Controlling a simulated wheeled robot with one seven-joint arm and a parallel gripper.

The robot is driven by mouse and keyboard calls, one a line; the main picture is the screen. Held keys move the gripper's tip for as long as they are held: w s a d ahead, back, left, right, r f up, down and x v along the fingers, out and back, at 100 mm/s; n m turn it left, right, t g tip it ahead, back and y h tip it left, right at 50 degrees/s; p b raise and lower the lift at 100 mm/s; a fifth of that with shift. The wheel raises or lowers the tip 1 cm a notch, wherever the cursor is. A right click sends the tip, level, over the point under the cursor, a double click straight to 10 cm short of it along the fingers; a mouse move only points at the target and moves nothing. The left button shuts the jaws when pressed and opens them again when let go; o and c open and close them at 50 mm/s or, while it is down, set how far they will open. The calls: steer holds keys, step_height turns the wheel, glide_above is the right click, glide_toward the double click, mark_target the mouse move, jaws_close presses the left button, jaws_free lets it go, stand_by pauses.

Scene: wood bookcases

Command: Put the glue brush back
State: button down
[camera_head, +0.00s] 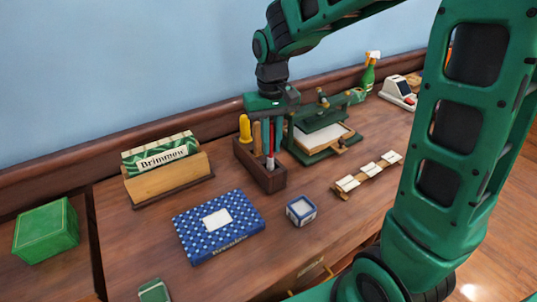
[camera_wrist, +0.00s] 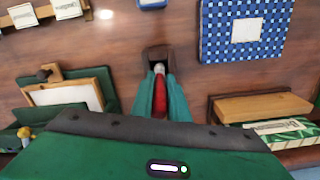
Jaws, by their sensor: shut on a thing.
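My gripper (camera_head: 270,143) points down over the right part of a dark wooden tool holder (camera_head: 269,181). It is shut on the glue brush, whose red handle (camera_wrist: 159,96) shows between the green fingers in the wrist view. The brush's pale lower end (camera_head: 270,163) shows below the fingers at the holder's opening. I cannot tell how deep it sits inside. The holder's rim (camera_wrist: 157,51) also shows in the wrist view, partly hidden by the fingers. A yellow-handled tool (camera_head: 245,128) and a wooden-handled tool (camera_head: 257,136) stand in the holder's left part.
A green press (camera_head: 318,140) stands close to the right of the holder. A wooden box with green packets (camera_head: 168,176) stands left.

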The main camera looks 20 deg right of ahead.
mark_target(272, 124)
steer(key=shift+f, duration=1.85)
steer(key=shift+s+f, duration=0.1)
steer(key=c, duration=1.7)
jaws_free()
step_height(272, 124, up, 12)
steer(key=shift+r, duration=0.15)
steer(key=s+d+f+m, duration=0.2)
steer(key=s+d, duration=0.3)
steer(key=s, duration=0.3)
steer(key=s+d+f+m, duration=0.1)
steer(key=s+d+f, duration=0.1)
steer(key=s+d, duration=0.4)
steer(key=s+d+f+m, duration=0.2)
steer(key=s+d, duration=0.4)
steer(key=s, duration=0.5)
steer(key=shift+d+f+m, duration=0.1)
steer(key=shift+f+m, duration=0.2)
steer(key=shift+f, duration=0.25)
